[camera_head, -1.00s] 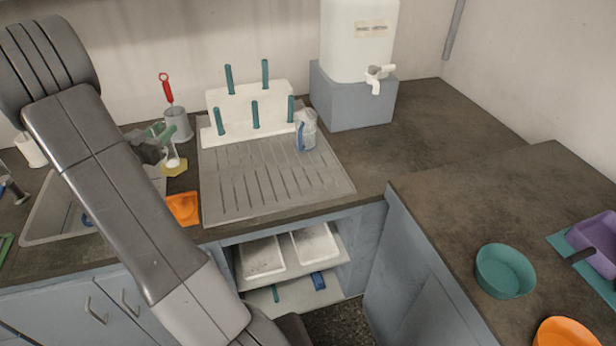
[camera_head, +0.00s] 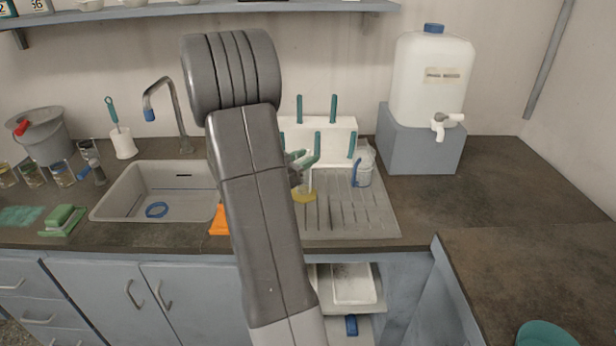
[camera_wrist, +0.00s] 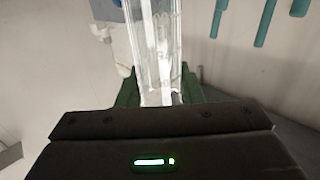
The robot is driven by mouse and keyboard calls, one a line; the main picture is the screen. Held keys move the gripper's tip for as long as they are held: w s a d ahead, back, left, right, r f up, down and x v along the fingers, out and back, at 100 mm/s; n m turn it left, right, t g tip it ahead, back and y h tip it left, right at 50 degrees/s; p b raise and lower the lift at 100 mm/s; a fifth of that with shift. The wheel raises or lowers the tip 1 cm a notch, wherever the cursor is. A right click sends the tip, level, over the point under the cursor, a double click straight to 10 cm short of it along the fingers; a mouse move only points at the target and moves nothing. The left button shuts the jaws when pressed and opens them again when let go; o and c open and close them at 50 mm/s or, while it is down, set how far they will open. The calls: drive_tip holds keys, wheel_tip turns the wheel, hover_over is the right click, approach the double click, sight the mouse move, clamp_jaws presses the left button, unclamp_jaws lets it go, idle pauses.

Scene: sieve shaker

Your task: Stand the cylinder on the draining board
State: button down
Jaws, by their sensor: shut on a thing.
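The cylinder is clear glass with a yellow base (camera_head: 304,196). It is upright in the head view, in front of the left part of the grey ribbed draining board (camera_head: 345,222). I cannot tell whether its base touches the board. My gripper (camera_head: 303,162) has green fingers and is shut on the cylinder's upper part. My arm hides the board's left edge. In the wrist view the clear cylinder (camera_wrist: 155,45) rises between the green fingers (camera_wrist: 158,92).
A white peg rack (camera_head: 335,130) with teal pegs stands behind the board. A clear jug with a blue handle (camera_head: 363,172) stands at the board's back right. The sink (camera_head: 130,205) is left. The board's front right is clear.

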drive_tip(key=shift+f, duration=2.1)
drive_tip(key=c, duration=1)
unclamp_jaws()
drive_tip(key=shift+b, duration=0.3)
drive_tip(key=shift+s+a, duration=0.15)
drive_tip(key=v, duration=1.1)
drive_tip(key=shift+s+a, duration=0.15)
drive_tip(key=shift+s, duration=0.1)
drive_tip(key=shift+w, duration=0.1)
